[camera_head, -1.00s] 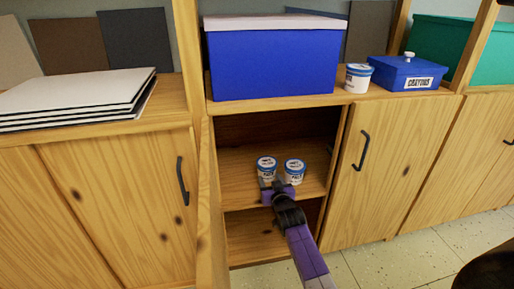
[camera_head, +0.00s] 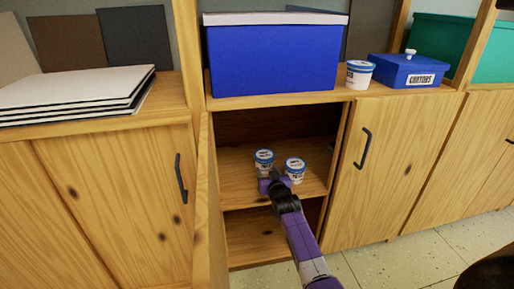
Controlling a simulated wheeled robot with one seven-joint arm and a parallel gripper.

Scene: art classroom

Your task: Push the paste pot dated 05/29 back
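Two small white paste pots with blue lids stand upright side by side on the middle shelf of the open cabinet. The left pot (camera_head: 264,163) stands slightly farther back than the right pot (camera_head: 295,171). A third similar pot (camera_head: 359,75) stands on the cabinet top. The dates on the labels are too small to read. My gripper (camera_head: 271,178) is at the front of the left pot, close to the right pot's left side. It hides the left pot's lower part; whether its fingers are open or shut is unclear, as is exact contact.
The open cabinet door (camera_head: 206,205) stands left of my arm, and a closed door (camera_head: 390,170) is at right. Free shelf (camera_head: 237,178) shows left of the pots. A large blue box (camera_head: 275,60) and a crayons box (camera_head: 400,72) sit on top.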

